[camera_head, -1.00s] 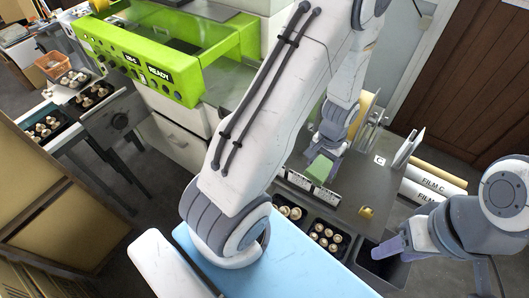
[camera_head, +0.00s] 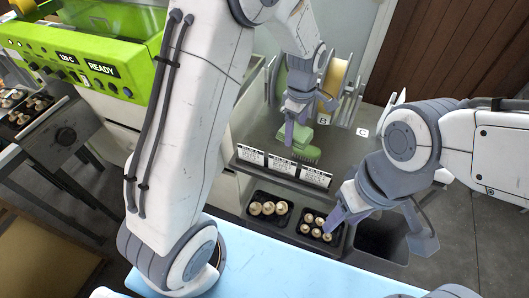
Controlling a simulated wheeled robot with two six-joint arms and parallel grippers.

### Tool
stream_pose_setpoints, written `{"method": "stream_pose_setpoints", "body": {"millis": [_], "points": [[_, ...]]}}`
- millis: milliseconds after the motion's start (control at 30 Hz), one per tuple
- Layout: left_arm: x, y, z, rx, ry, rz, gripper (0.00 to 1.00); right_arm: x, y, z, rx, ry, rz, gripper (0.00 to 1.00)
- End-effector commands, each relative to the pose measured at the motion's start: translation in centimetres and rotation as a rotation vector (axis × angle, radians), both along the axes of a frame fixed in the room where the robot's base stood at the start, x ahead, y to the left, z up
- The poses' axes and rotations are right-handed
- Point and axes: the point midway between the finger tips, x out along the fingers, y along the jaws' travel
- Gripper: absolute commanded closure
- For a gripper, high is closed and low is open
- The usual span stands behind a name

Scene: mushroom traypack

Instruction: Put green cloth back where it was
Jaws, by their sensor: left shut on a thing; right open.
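My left gripper (camera_head: 292,132) points down and is shut on the cloth. Its fingers cover part of the cloth, and I cannot tell whether the cloth touches the worktop. My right gripper (camera_head: 380,228) is open and empty, over the right side of the mushroom trays and the dark bin.
Two black mushroom trays (camera_head: 252,220) stand below the label cards (camera_head: 282,167). A dark empty bin (camera_head: 388,238) is to their right. Film rolls (camera_head: 337,78) on a rack stand behind the cloth. A light blue surface (camera_head: 275,268) lies in front. The green machine (camera_head: 82,62) is at left.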

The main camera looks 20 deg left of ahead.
Motion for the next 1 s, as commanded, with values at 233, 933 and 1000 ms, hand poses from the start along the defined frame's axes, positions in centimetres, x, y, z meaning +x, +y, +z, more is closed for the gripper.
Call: {"method": "stream_pose_setpoints", "body": {"millis": [233, 933, 1000], "points": [[0.5, -0.7, 0.0, 0.0, 0.001, 0.195, 0.72, 0.0, 0.0, -1.6, 0.0, 0.0, 0.0, 0.5], [3.4, 10.2, -6.9, 0.0, 0.001, 0.204, 0.72, 0.0, 0.0, -0.2, 0.0, 0.0, 0.0, 0.5], [3.3, 10.3, -7.7, 0.0, 0.004, 0.203, 0.72, 0.0, 0.0, 0.0, 0.0, 0.0, 0.0, 0.5]]}}
